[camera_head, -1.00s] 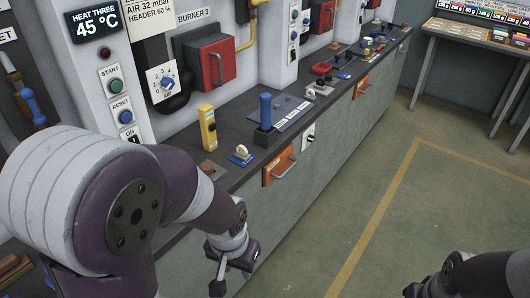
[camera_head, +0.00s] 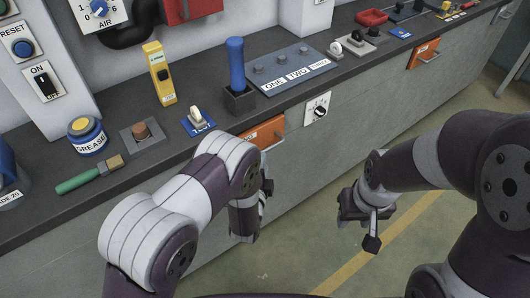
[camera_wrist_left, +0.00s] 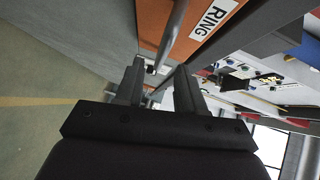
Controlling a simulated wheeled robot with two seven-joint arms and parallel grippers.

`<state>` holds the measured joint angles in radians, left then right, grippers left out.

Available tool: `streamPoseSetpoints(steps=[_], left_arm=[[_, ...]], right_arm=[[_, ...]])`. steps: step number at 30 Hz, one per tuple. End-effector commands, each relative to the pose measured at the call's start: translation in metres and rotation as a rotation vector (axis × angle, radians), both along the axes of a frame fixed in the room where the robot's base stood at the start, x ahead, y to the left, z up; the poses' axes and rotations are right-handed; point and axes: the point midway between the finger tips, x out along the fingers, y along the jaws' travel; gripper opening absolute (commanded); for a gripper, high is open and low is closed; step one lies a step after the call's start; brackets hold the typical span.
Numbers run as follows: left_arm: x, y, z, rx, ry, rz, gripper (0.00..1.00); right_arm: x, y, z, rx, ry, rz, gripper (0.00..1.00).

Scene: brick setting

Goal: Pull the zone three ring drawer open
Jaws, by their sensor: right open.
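The orange drawer (camera_head: 263,134) sits in the grey front under the counter edge, partly behind my left arm, and looks shut. In the left wrist view the orange drawer front (camera_wrist_left: 160,22) carries a white RING label (camera_wrist_left: 213,20) and a grey bar handle (camera_wrist_left: 174,32). My left gripper (camera_wrist_left: 158,78) is open, its two fingers apart, with the handle's bar ahead of and between them. Whether they touch it I cannot tell. In the head view my left gripper (camera_head: 266,190) is just below the drawer. My right gripper (camera_head: 366,222) is open and empty, right of it.
A second orange drawer (camera_head: 425,52) is further along the front. The counter holds a blue lever (camera_head: 237,65), a yellow switch box (camera_head: 160,75), a grease tin (camera_head: 86,136) and a green-handled brush (camera_head: 90,175). The floor (camera_head: 420,235) in front is clear.

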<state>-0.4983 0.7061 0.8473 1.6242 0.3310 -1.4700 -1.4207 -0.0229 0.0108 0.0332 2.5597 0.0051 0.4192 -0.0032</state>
Motion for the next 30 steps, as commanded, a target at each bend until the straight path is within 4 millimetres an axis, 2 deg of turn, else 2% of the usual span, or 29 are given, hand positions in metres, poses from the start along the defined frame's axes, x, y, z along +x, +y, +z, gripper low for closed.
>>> streamPoseSetpoints(steps=[3,9,19,22,23,30], left_arm=[[0.029,-0.004,-0.005,-0.002,0.000,0.001,0.38],[0.058,-0.009,-0.009,-0.002,0.001,0.000,0.38],[0.064,-0.010,-0.009,-0.002,0.002,0.000,0.38],[0.064,-0.010,-0.009,-0.003,0.002,0.000,0.06],[0.064,-0.010,-0.009,-0.003,0.002,0.000,0.00],[0.062,-0.011,-0.009,-0.003,0.003,-0.001,0.00]], right_arm=[[0.000,0.000,-0.003,0.000,0.000,0.000,0.43],[0.000,0.000,-0.005,0.000,0.001,0.000,0.43],[0.000,0.000,-0.005,0.000,0.001,0.000,0.43],[0.000,0.000,-0.005,0.000,0.001,0.000,0.43],[0.000,0.000,-0.005,0.000,0.001,0.000,0.43],[0.000,0.000,-0.005,0.000,0.000,0.000,0.43]])
